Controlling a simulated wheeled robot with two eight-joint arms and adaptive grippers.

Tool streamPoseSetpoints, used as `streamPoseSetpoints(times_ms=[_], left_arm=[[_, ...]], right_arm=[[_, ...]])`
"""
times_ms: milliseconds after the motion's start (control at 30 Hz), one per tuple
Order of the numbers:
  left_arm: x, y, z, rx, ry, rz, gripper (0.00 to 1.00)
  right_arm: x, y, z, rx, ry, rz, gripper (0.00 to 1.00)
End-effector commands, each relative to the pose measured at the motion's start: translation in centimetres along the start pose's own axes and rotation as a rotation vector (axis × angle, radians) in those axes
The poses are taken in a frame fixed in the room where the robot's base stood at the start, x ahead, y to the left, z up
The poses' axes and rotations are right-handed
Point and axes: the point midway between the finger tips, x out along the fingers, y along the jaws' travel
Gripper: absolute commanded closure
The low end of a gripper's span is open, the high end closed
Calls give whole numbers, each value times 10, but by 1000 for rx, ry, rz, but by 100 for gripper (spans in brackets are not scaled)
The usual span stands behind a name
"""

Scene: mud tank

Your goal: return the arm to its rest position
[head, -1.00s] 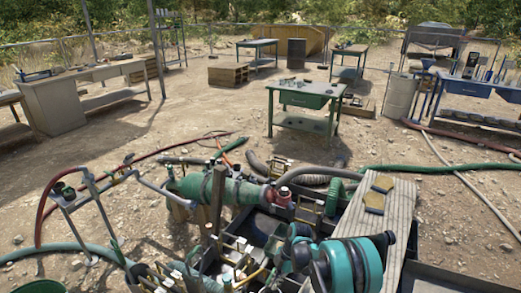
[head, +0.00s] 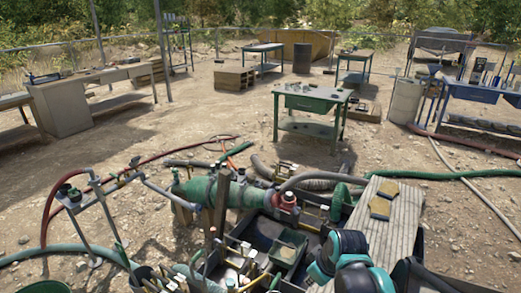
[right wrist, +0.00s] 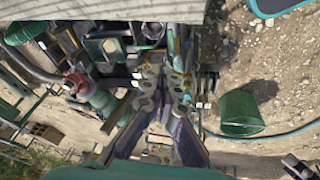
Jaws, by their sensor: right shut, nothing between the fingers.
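My right arm (head: 345,262), teal and black, comes in at the bottom of the head view, in front of the tank and beside the plank. Its fingers cannot be made out there. In the right wrist view my right gripper (right wrist: 163,85) is shut and empty, its fingers pointing toward the tank area with the pump and pipes. My left gripper is not in view.
A mud tank (head: 325,222) with a green pump (head: 215,190), pipes and a green tray (head: 287,250) lies close in front. A plank (head: 385,235) carries two yellow-topped blocks (head: 381,207). A green bucket (right wrist: 240,112) stands on open ground. A green workbench (head: 312,103) stands farther back.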

Motion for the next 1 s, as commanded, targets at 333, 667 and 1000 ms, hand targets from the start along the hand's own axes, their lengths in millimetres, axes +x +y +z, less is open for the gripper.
streamPoseSetpoints(times_ms=[333,667,1000], left_arm=[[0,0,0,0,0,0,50],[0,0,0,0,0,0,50],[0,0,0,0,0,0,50]], right_arm=[[-46,-28,61,411,113,144,100],[-54,-44,97,665,216,209,100],[-54,-45,100,686,225,213,100]])
